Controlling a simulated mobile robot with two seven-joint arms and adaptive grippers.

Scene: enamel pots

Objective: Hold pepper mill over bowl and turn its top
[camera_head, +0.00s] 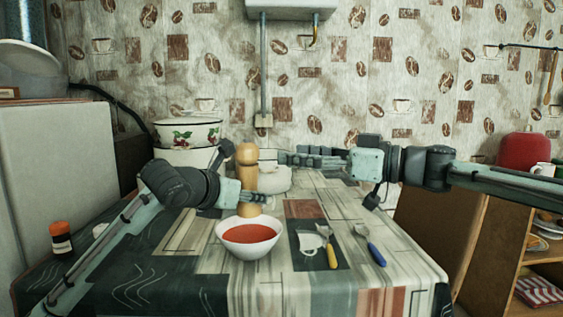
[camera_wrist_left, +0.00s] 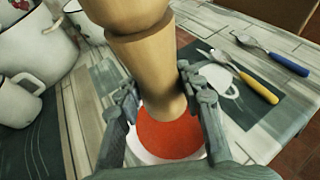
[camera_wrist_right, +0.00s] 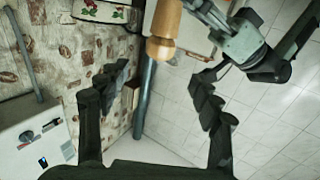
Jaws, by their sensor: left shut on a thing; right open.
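The wooden pepper mill (camera_head: 247,180) is upright, with its round top level with my right gripper. My left gripper (camera_head: 252,196) is shut on its lower body; the left wrist view shows the mill (camera_wrist_left: 143,65) between both fingers. The white bowl (camera_head: 248,251) of red soup stands on the table, and the mill's lower end is above or just behind it. My right gripper (camera_head: 287,157) is open and empty, level, pointing left at the mill's top with a gap. In the right wrist view the mill (camera_wrist_right: 163,28) is beyond the parted fingers.
Enamel pots (camera_head: 187,134) stand behind at left. An orange-capped jar (camera_head: 61,240) is at the far left. The table's front right is clear.

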